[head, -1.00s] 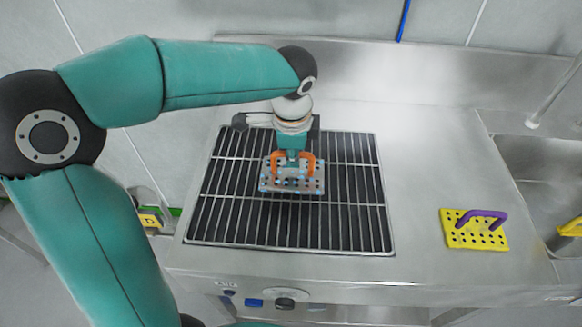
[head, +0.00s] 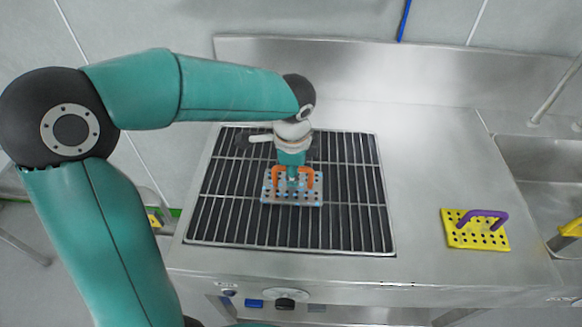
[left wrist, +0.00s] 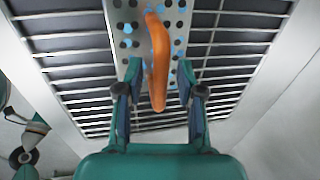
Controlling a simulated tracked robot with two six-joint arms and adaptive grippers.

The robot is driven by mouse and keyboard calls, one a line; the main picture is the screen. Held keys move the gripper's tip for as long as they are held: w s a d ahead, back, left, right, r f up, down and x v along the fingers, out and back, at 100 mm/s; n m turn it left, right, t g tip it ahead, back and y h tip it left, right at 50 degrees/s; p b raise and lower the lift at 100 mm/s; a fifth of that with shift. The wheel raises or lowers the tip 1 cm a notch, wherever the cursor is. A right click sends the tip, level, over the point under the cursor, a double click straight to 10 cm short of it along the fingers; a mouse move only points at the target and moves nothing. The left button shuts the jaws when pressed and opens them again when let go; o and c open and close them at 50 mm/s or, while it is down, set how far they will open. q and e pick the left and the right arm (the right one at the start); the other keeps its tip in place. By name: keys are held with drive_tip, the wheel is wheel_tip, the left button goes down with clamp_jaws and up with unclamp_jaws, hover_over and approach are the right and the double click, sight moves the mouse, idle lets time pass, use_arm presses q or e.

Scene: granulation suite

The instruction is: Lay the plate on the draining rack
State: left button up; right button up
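The plate (head: 292,200) is a grey perforated block with blue marks and an orange handle (head: 310,178). It lies flat over the middle of the draining rack (head: 350,225), a wire grid above a dark well, and appears to rest on the bars. My left gripper (head: 293,172) is above the plate. In the left wrist view its fingers (left wrist: 159,85) stand on either side of the orange handle (left wrist: 157,60), with gaps visible on both sides. The plate (left wrist: 127,28) is partly cut off there. My right gripper is not in view.
A yellow perforated plate with a purple handle (head: 470,238) lies on the steel counter to the right of the rack. The counter between rack and yellow plate is clear.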

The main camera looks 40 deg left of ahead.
sight(292, 194)
use_arm(q)
drive_tip(key=shift+r, duration=0.1)
wheel_tip(292, 194, up, 12)
drive_tip(key=s+d, duration=0.1)
drive_tip(key=s, duration=0.1)
drive_tip(key=shift+p, duration=0.4)
idle(0.4)
